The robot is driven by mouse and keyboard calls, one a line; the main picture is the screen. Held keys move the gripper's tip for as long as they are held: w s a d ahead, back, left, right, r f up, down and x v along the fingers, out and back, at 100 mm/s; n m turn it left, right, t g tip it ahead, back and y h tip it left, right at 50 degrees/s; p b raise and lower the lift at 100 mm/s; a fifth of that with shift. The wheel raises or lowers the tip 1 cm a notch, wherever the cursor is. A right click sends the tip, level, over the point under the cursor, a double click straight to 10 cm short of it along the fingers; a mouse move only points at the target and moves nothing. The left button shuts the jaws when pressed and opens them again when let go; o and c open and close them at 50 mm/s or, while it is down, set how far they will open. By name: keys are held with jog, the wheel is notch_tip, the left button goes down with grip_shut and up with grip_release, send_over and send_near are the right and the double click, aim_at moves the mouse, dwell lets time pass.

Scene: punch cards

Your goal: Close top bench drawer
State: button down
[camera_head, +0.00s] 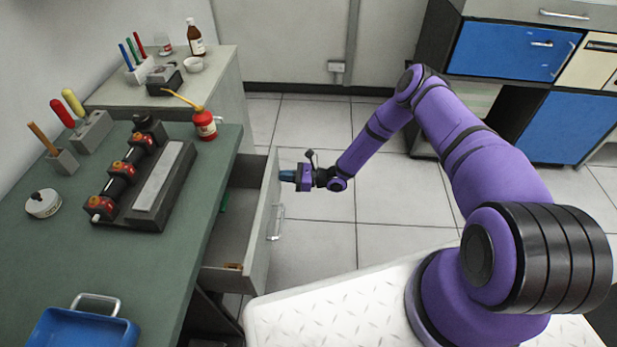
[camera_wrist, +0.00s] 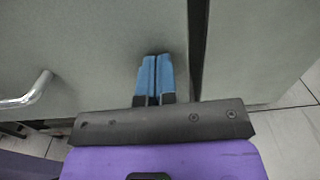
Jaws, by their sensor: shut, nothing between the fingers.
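The top bench drawer (camera_head: 261,230) stands pulled out from under the green-topped bench (camera_head: 130,265). Its inside shows, with a small green item and a small brown item in it. Its metal handle (camera_head: 277,223) is on the front face. My gripper (camera_head: 287,176) is at the drawer front's outer face, near its far end, beyond the handle. In the wrist view the shut blue fingers (camera_wrist: 155,80) point at the grey drawer front (camera_wrist: 90,40), and the handle (camera_wrist: 28,92) is off to the left. I cannot tell whether the fingertips touch the front.
A blue tray (camera_head: 85,330), a black-and-red device (camera_head: 140,180) and tool holders stand on the bench. A red oil can (camera_head: 204,124) stands at its far edge. Blue-fronted cabinets (camera_head: 510,50) are at the back right. The tiled floor (camera_head: 320,235) beyond the drawer is clear.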

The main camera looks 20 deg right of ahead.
jog(key=x, duration=1.2)
jog(key=shift+f, duration=0.1)
jog(key=shift+w+a, duration=0.2)
jog(key=shift+a, duration=0.35)
jog(key=shift+a+r, duration=0.1)
jog(key=shift+r, duration=0.15)
jog(key=shift+d+f, duration=0.1)
jog(key=shift+d, duration=0.2)
jog(key=v, duration=1.4)
